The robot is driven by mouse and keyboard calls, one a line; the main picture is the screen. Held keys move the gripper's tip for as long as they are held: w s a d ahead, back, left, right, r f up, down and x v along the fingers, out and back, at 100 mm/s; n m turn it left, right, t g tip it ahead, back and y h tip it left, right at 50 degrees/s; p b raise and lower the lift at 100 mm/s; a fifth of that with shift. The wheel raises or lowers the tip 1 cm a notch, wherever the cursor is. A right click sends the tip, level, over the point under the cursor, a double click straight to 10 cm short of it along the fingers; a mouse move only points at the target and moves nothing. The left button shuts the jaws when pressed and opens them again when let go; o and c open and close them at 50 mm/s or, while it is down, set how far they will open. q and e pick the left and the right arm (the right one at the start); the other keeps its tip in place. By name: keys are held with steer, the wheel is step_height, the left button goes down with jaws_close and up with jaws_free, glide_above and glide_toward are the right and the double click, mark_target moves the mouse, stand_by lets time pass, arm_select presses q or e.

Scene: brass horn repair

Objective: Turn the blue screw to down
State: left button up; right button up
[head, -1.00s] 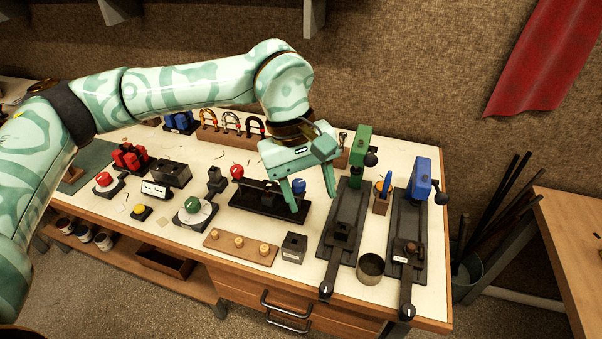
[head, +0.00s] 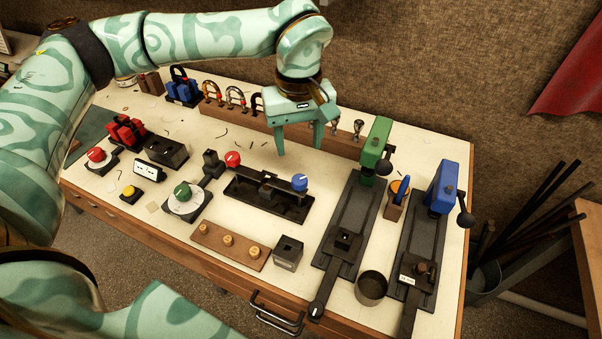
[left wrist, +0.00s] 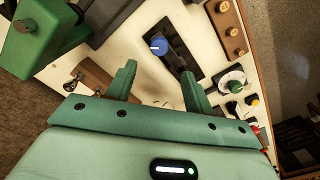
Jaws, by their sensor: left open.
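The blue screw is a round blue knob (head: 300,182) at the right end of a black fixture (head: 262,205) on the bench. A red knob (head: 233,159) sits at the fixture's other end. In the left wrist view the blue knob (left wrist: 159,45) shows a pale mark on its face, pointing to picture left. My left gripper (head: 299,152) is open and empty, with its fingers pointing down. In the head view it appears above and behind the blue knob, apart from it. In the left wrist view the knob lies beyond the fingertips (left wrist: 158,73). My right gripper is out of view.
A green-headed device (head: 375,145) and a blue-headed one (head: 443,188) stand to the right. A wooden rack (head: 225,115) with horseshoe shapes is behind. A wooden strip with brass knobs (head: 228,245) and a dark box (head: 288,253) lie in front.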

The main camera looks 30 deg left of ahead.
mark_target(300, 179)
arm_select(q)
step_height(300, 179, down, 10)
steer(key=shift+f+b, duration=0.1)
steer(key=shift+b, duration=0.6)
steer(key=c, duration=1)
